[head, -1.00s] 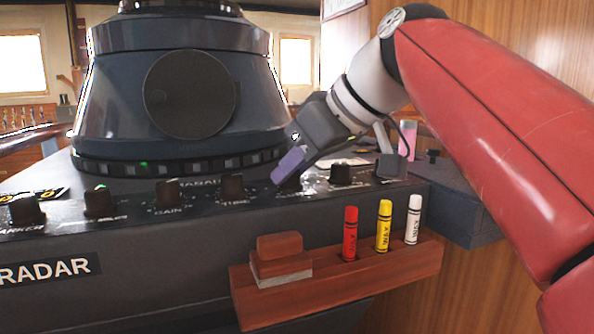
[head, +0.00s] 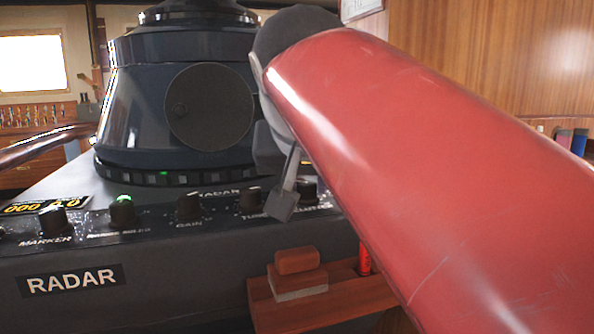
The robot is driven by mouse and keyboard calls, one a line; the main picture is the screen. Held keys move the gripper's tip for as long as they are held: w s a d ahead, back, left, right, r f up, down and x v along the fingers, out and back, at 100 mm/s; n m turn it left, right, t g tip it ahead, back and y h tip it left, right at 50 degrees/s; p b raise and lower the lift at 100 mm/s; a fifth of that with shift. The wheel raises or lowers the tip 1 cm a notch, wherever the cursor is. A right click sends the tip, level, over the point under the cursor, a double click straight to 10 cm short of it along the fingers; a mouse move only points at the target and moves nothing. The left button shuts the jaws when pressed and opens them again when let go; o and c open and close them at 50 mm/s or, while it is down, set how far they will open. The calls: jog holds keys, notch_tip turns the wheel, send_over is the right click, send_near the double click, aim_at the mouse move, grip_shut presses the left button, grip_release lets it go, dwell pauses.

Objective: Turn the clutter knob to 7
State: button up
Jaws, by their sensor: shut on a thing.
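The clutter knob (head: 306,190) is a dark knob at the right end of the visible knob row on the radar console. The red arm partly covers it and its label, and its setting cannot be read. My gripper (head: 286,204) is mostly hidden behind my red arm. One grey finger shows, hanging just left of the clutter knob. The other finger is hidden. The gripper appears shut on this knob, though the contact itself is not clear.
The tune knob (head: 251,200) stands close to the left of my finger, with the gain knob (head: 188,206) further left. Below, a wooden rack (head: 330,310) holds a brown-and-grey block (head: 297,272) and a red wax stick (head: 364,261).

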jog(key=m+h, duration=0.1)
jog(key=m, duration=0.1)
jog(key=m+g+h, duration=0.1)
jog(key=m+h, duration=0.1)
jog(key=m+g+h, duration=0.1)
jog(key=m, duration=0.1)
jog(key=shift+w+a+h, duration=0.2)
jog(key=shift+a+h, duration=0.1)
jog(key=shift+a, duration=0.1)
jog(key=shift+a+m+g+h, duration=0.1)
jog(key=shift+m+g+h, duration=0.35)
jog(key=shift+m, duration=0.55)
jog(key=shift+m+g+h, duration=0.45)
jog(key=shift+m, duration=0.55)
jog(key=shift+f+m, duration=0.1)
jog(key=shift+m, duration=0.2)
jog(key=o, duration=1)
jog(key=shift+c, duration=0.2)
